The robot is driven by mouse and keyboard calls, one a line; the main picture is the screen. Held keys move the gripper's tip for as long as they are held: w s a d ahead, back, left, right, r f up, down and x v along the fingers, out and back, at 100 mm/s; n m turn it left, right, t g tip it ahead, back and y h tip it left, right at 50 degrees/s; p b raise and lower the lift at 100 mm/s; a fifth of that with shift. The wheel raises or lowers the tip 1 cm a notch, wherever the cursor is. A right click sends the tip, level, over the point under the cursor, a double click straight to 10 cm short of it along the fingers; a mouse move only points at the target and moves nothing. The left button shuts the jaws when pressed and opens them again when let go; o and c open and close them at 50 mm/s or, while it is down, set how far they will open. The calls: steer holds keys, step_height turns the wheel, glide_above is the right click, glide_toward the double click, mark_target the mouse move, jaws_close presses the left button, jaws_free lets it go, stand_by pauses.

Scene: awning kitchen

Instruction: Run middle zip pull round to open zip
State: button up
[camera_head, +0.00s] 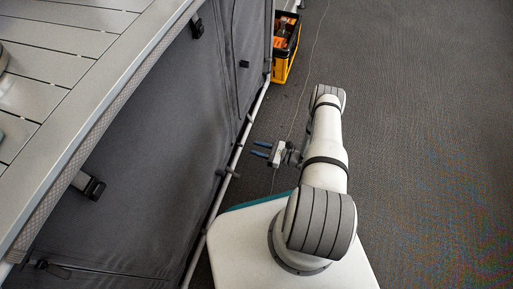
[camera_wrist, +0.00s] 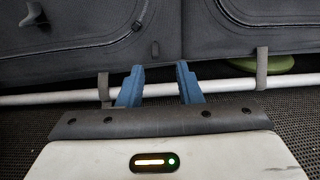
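A dark grey fabric cabinet front (camera_head: 150,140) hangs below the slatted table and also fills the top of the wrist view (camera_wrist: 90,38). In the wrist view a curved zip line (camera_wrist: 90,43) runs along the left panel and rises to a small dark pull-like piece (camera_wrist: 138,26). I cannot tell for sure that this is the middle zip pull. Another curved zip line (camera_wrist: 262,24) is on the right panel. My gripper (camera_head: 254,148) has its blue fingers apart and empty, pointing at the fabric. In the wrist view my gripper (camera_wrist: 160,68) is just below the panels, apart from the zip.
A pale horizontal pole (camera_wrist: 75,99) runs along the cabinet's foot, with grey straps (camera_wrist: 262,68) round it. A yellow-and-black crate (camera_head: 283,62) stands by the far end. Black buckles (camera_head: 95,187) hang below the table edge (camera_head: 105,100). The carpet (camera_head: 430,130) on the right is clear.

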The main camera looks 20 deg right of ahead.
mark_target(240, 145)
step_height(240, 145, up, 4)
steer(key=g+h+p, duration=0.2)
steer(key=h+p, duration=0.1)
steer(key=p, duration=0.2)
steer(key=b+x, duration=0.2)
steer(key=x, duration=0.4)
steer(key=shift+s+a+f+g+h+b, duration=0.15)
steer(key=shift+s+f+g+h+b, duration=0.15)
steer(key=shift+f+h, duration=0.1)
steer(key=shift+c, duration=0.4)
jaws_close()
